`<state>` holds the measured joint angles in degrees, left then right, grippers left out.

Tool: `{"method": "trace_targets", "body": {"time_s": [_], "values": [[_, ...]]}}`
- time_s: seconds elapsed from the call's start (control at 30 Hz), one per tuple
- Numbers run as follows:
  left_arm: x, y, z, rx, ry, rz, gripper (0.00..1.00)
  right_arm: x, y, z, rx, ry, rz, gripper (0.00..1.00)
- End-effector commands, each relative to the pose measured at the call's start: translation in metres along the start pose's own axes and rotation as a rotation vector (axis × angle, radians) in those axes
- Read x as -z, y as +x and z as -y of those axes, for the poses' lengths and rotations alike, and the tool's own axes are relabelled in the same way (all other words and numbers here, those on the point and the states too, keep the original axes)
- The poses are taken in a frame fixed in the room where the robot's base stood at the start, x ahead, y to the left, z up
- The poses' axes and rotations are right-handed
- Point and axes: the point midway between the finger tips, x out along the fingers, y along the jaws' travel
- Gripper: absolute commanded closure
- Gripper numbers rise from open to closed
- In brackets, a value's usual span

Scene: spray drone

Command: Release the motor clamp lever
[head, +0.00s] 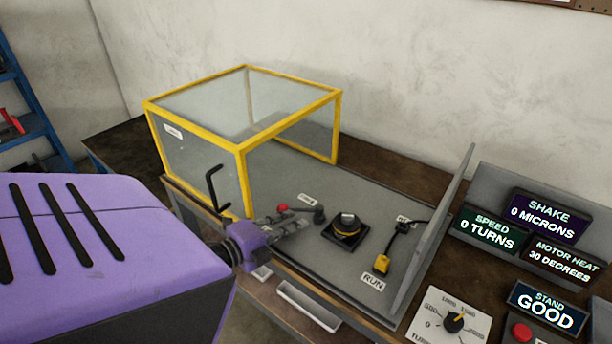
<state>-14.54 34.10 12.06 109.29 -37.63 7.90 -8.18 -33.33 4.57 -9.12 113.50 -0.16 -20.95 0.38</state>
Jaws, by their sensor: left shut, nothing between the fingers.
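A small lever with a red knob (282,208) sits on the grey bench plate (298,180), beside a small white label that is too small to read. A dark grey rounded part (319,214) stands just right of it. The black motor (346,228) with a yellow ring sits further right on a dark square base. My left gripper (305,221) is shut and empty, in front of the red knob, its tips close to the dark grey part. I cannot tell whether it touches either. My right gripper is out of view.
A yellow-framed clear guard (243,148) stands behind left, with a black crank handle (213,186) near its front. A grey upright panel (436,235), displays and a dial (454,322) stand right.

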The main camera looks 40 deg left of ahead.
Motion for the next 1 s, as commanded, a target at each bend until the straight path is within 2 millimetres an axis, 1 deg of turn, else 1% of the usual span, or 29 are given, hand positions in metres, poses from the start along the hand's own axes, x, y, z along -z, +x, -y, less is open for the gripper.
{"method": "trace_targets", "body": {"time_s": [0.17,0.43,1.0], "values": [[-0.009,0.002,0.003,0.004,-0.003,0.008,1.0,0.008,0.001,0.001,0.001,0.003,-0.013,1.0],[-0.018,0.004,0.003,0.003,-0.004,0.012,1.0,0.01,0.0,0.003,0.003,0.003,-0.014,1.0],[-0.02,0.005,0.003,0.001,-0.004,0.013,1.0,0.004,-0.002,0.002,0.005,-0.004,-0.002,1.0]]}}
